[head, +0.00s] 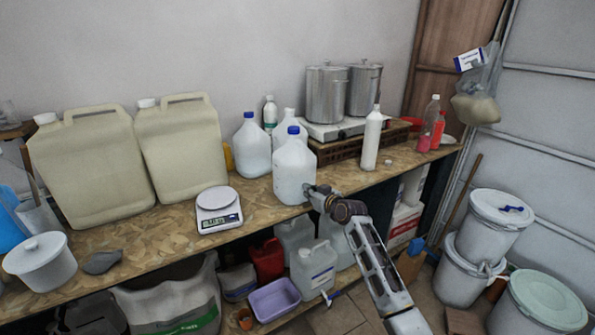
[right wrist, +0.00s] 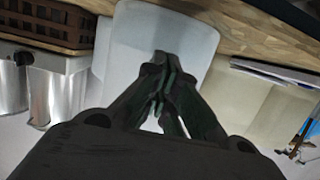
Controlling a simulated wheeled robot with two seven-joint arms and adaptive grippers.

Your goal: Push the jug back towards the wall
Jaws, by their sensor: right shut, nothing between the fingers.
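The jug (head: 294,165) is a translucent white plastic container with a blue cap. It stands upright near the front edge of the wooden bench, with other jugs behind it. My right gripper (head: 312,190) is shut and empty at the jug's lower right side. In the right wrist view, the closed fingertips (right wrist: 163,62) overlap the pale jug body (right wrist: 150,30); I cannot tell whether they touch it. My left gripper is not in view.
A second blue-capped jug (head: 251,146) stands behind to the left. A scale (head: 218,208) sits to the left. Metal pots (head: 327,94) stand at the back.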

